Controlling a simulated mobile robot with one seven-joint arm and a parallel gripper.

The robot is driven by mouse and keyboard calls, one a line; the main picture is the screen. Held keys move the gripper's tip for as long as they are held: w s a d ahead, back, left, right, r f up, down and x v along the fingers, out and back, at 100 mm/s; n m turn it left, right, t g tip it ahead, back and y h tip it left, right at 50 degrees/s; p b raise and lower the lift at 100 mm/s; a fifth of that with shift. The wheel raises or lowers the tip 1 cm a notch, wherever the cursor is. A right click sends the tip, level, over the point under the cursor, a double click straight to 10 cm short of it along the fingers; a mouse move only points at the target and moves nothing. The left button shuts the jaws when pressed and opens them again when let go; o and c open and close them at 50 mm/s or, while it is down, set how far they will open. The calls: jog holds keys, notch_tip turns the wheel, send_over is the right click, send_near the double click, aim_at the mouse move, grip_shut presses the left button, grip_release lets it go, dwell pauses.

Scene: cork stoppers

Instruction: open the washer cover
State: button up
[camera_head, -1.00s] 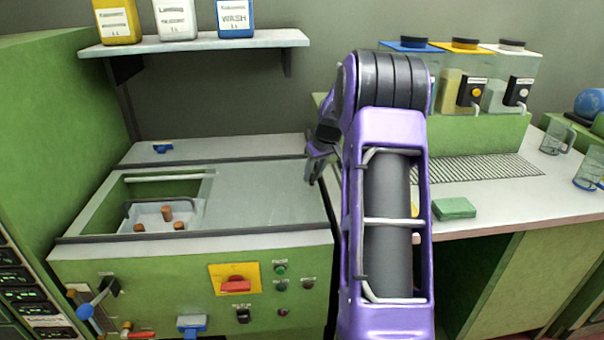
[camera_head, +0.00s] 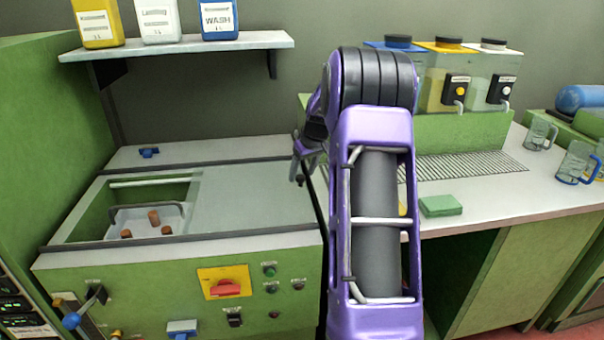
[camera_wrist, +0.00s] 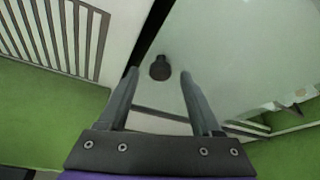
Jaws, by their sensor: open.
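The washer (camera_head: 120,285) is a green machine at left. Its pale, glassy cover (camera_head: 245,200) lies flat over the right part of the top; the left part is uncovered. A dark round knob (camera_wrist: 160,68) stands on the cover in the wrist view. My gripper (camera_head: 297,178) is at the cover's right edge in the head view. In the wrist view my gripper (camera_wrist: 150,82) is open and empty. The knob shows between and just beyond the fingertips, with no contact visible. In the head view I cannot clearly tell the knob from my fingers.
A tray (camera_head: 150,208) with brown cork stoppers (camera_head: 153,216) sits in the washer's open bay. A shelf (camera_head: 180,46) with bottles hangs above. The counter (camera_head: 500,200) at right holds a green sponge (camera_head: 440,205), glass mugs (camera_head: 576,163) and dispensers (camera_head: 440,80).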

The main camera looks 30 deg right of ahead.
jog(key=p+v, duration=0.1)
jog(key=v, duration=1.5)
jog(key=shift+s+p, duration=0.15)
jog(key=shift+p, duration=0.25)
jog(key=shift+r, duration=0.1)
